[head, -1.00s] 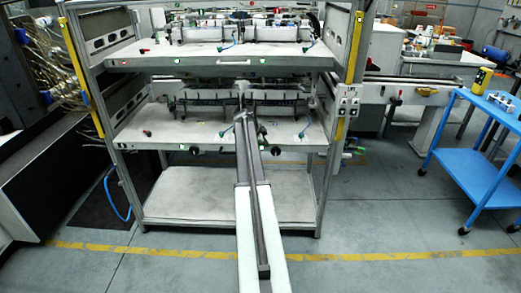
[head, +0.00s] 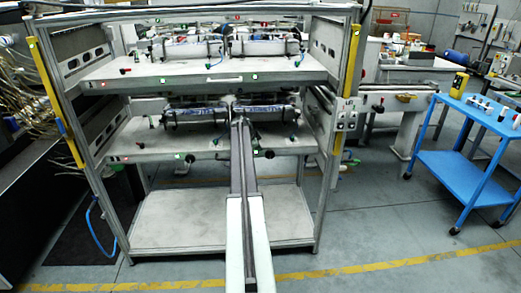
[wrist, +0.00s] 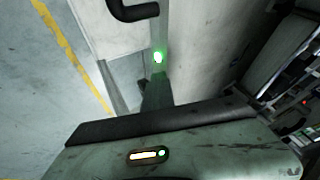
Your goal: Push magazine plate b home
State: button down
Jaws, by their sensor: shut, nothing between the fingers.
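Two pale magazine plates sit in the metal rack in the head view, an upper plate (head: 200,72) and a lower plate (head: 190,141); I cannot read which is b. Both carry grey units and have small green lamps on their front edges. My arm reaches up to the lower plate, and my gripper (head: 240,121) overlaps its middle. In the wrist view my gripper (wrist: 156,90) is shut and empty, close to a plate edge with a lit green lamp (wrist: 158,57) and a black handle (wrist: 135,10). I cannot tell whether it touches.
The rack's side posts (head: 332,135) stand on both sides. A bare bottom shelf (head: 180,222) lies below. A blue cart (head: 470,145) stands at the right. Cables (head: 25,90) hang at the left. A yellow floor line (head: 390,264) crosses the open floor.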

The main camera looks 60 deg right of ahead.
jog(key=shift+w, duration=0.5)
jog(key=shift+s, duration=0.1)
jog(key=s+a+r+p, duration=0.2)
jog(key=a+r+p, duration=0.6)
jog(key=a, duration=0.1)
jog(key=shift+s+a, duration=0.15)
jog(key=shift+s, duration=0.05)
jog(key=shift+w, duration=0.1)
